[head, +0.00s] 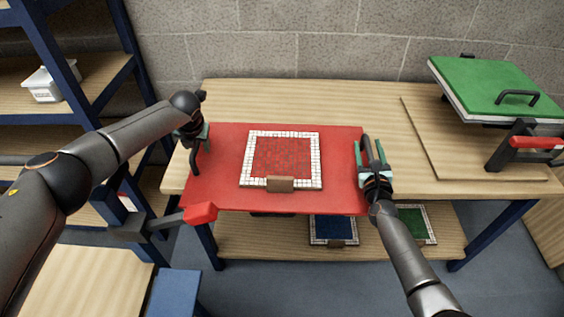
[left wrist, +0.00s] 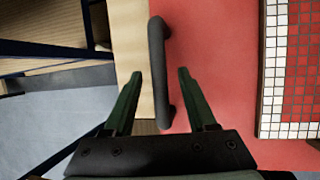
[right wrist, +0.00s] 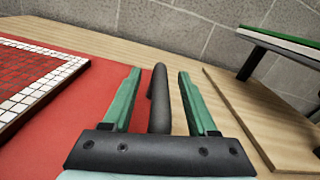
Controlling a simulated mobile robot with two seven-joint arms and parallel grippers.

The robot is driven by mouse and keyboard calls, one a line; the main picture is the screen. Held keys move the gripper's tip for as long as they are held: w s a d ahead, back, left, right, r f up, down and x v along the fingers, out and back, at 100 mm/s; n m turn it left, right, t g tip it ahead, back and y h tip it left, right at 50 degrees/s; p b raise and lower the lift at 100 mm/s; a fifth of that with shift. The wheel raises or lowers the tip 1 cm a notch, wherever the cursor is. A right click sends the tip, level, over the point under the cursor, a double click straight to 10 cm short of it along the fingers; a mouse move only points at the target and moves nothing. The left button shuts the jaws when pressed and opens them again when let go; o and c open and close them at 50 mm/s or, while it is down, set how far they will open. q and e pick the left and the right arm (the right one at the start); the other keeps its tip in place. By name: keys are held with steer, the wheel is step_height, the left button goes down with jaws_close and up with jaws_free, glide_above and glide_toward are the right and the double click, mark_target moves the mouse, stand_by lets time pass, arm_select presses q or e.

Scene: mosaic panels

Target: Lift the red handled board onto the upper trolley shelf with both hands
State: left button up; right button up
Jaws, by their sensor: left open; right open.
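The red board (head: 225,145) lies flat on the wooden table, with a red and white mosaic panel (head: 285,160) on it. Its dark left handle (head: 194,158) also shows in the left wrist view (left wrist: 158,60). My left gripper (head: 200,135) is open there, its fingers on either side of the handle bar. My right gripper (head: 373,150) is open at the board's right edge. In the right wrist view the right handle (right wrist: 158,95) lies between its open fingers. Neither gripper is closed on a handle. I cannot tell for certain which surface is the upper trolley shelf.
Blue-framed shelves at the left hold a white bin (head: 45,85). Blue and green mosaic panels lie below the table.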

steer(key=shift+w, duration=0.1)
arm_select(q)
jaws_close()
arm_select(e)
jaws_close()
stand_by(1.0)
arm_select(q)
steer(key=shift+w+r, duration=0.2)
steer(key=shift+r, duration=0.05)
arm_select(e)
steer(key=shift+w+r, duration=0.15)
steer(key=shift+r, duration=0.25)
